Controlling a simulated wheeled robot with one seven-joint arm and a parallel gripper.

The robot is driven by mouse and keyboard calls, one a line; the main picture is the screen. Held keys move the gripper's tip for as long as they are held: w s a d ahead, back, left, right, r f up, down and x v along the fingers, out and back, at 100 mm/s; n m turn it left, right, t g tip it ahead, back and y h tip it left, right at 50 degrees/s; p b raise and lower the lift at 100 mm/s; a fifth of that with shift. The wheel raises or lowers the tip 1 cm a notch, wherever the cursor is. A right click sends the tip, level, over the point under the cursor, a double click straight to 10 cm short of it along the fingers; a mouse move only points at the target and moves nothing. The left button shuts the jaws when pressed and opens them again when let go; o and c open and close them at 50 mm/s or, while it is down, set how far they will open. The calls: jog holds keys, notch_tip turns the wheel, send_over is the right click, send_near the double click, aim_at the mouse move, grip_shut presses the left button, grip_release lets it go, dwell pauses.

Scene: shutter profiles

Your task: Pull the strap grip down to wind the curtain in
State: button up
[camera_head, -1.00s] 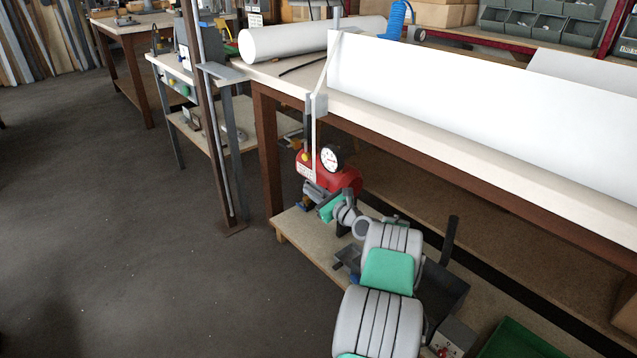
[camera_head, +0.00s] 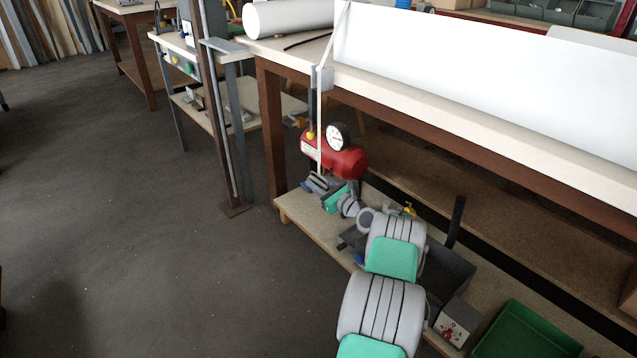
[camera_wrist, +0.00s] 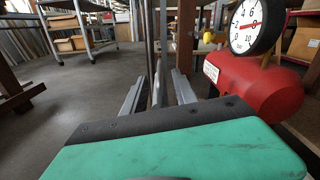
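The pale strap (camera_head: 320,135) runs from the white curtain's left end, past a small grey guide (camera_head: 322,78) on the bench edge, and straight down to my gripper (camera_head: 318,184). My gripper is low in front of the bench, beside a red tank. In the wrist view, my gripper (camera_wrist: 158,92) has its two grey fingers on either side of a narrow grey piece, the strap grip (camera_wrist: 159,85). The white curtain (camera_head: 480,85) lies along the bench top.
The red tank (camera_head: 345,162) with a round gauge (camera_head: 338,136) stands on the lower shelf, close right of my gripper. A brown bench leg (camera_head: 270,140) and an upright post (camera_head: 214,120) stand to the left. A green crate (camera_head: 530,332) is at lower right. The left floor is clear.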

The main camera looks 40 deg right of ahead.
jog(key=shift+o, duration=0.2)
jog(key=s+p, duration=0.2)
jog(key=s, duration=0.5)
jog(key=shift+s+p, duration=0.4)
